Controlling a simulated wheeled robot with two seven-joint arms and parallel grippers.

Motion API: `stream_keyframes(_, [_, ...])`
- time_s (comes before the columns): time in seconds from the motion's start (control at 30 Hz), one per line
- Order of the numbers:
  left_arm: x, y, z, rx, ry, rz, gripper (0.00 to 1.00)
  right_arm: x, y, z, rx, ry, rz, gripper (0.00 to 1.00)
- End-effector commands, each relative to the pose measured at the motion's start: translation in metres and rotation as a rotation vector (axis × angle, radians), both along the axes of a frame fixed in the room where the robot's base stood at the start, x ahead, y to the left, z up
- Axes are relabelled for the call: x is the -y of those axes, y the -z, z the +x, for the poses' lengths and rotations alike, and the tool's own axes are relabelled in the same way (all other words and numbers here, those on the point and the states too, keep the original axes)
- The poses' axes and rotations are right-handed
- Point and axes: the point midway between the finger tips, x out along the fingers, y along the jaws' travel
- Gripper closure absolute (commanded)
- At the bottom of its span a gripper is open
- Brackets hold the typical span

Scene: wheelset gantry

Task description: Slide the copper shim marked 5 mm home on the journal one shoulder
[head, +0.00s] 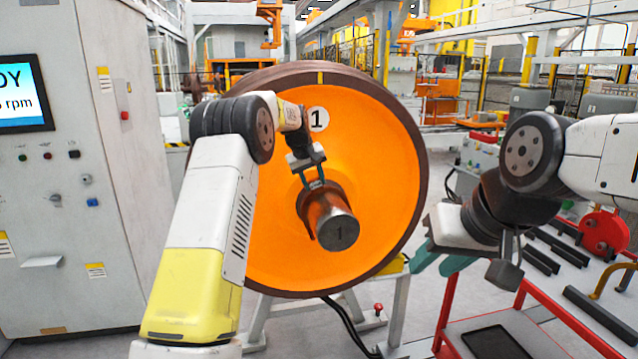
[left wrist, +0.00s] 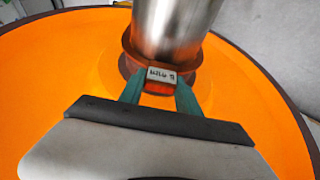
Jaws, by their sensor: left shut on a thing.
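In the left wrist view the shim (left wrist: 128,54) shows as a copper band around the journal (left wrist: 172,25), with a pale label whose writing I cannot read. My left gripper (head: 315,184) is shut on the shim's tab, above the journal; its teal fingers (left wrist: 160,93) flank the label. Whether the shim touches the shoulder I cannot tell. My right gripper (head: 437,262) is open and empty, right of the wheel.
A grey control cabinet (head: 75,190) with a screen stands at the left. A red-framed bench (head: 590,262) with dark bars and a red round fixture (head: 603,232) stands at the right. A grey stand (head: 398,312) is below the wheel.

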Motion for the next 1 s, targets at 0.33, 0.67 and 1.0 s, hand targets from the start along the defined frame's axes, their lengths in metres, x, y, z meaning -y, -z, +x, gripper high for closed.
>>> stream_keyframes(0.33, [-0.003, 0.0, 0.008, 0.0, 0.0, -0.001, 1.0, 0.0, 0.0, 0.0, 0.0, 0.0, 0.0, 0.64])
stream_keyframes(0.67, [-0.004, 0.0, 0.012, 0.0, 0.0, -0.001, 0.35, 0.0, 0.0, 0.0, 0.0, 0.0, 0.0, 0.64])
stream_keyframes(1.0, [-0.004, -0.002, 0.011, 0.0, 0.0, 0.0, 0.35, 0.0, 0.0, 0.0, 0.0, 0.0, 0.0, 0.64])
